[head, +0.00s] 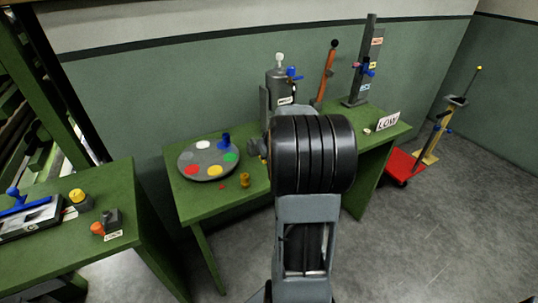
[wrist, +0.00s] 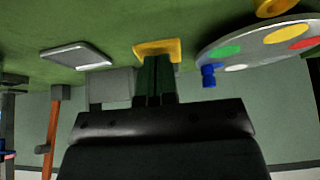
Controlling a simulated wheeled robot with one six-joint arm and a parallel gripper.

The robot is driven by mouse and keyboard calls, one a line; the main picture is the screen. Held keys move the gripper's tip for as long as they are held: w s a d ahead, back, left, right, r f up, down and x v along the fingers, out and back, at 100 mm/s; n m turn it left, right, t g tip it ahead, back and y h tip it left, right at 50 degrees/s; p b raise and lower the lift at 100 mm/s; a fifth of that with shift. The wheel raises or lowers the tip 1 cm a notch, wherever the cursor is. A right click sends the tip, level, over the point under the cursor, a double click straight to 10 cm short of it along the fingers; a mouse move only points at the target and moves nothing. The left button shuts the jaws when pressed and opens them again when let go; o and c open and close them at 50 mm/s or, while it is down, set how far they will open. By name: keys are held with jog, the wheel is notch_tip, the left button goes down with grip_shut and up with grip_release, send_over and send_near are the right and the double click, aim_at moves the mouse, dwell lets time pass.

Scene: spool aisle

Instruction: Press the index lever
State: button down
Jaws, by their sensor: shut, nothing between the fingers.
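In the wrist view my gripper (wrist: 156,62) is shut and empty, its dark fingers pointing at a yellow piece (wrist: 158,46) low over the green bench. The fingertips overlap this piece; I cannot tell whether they touch it. It may be the index lever, but I see no label on it. A round grey disc (wrist: 228,48) with coloured spots lies beside it. In the head view the disc (head: 208,174) is on the bench left of my arm, with a blue peg (head: 224,139) at its rim.
An orange lever (head: 326,72) with a black knob, a grey canister (head: 280,83) and a grey post (head: 361,65) stand at the bench's back. A yellow cylinder (head: 245,180) stands near its front edge. A red cart (head: 401,165) is right. Another green bench (head: 112,255) is left.

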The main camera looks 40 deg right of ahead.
dwell(0.3)
jog(key=r+p, duration=0.3)
jog(key=r, duration=0.2)
jog(key=shift+s, duration=0.2)
jog(key=d+v, duration=0.1)
jog(key=v, duration=0.8)
jog(key=shift+w+a+r+b, duration=0.2)
jog(key=shift+a+r+b, duration=0.05)
jog(key=shift+a+b, duration=0.25)
jog(key=shift+m, duration=0.3)
jog(key=s+a+f+n+p, duration=0.1)
jog(key=s+a, duration=0.2)
jog(key=a, duration=0.5)
jog(key=s+a+f+n+g+p, duration=0.1)
jog(key=s+a, duration=0.3)
jog(key=a, duration=0.5)
jog(key=s+a+f+n+g+y+p, duration=0.1)
jog(key=s+a+f, duration=0.1)
jog(key=a, duration=0.6)
jog(key=shift+s+a, duration=0.35)
jog(key=shift+s, duration=0.4)
jog(key=shift+d+f, duration=0.1)
jog(key=shift+f, duration=0.05)
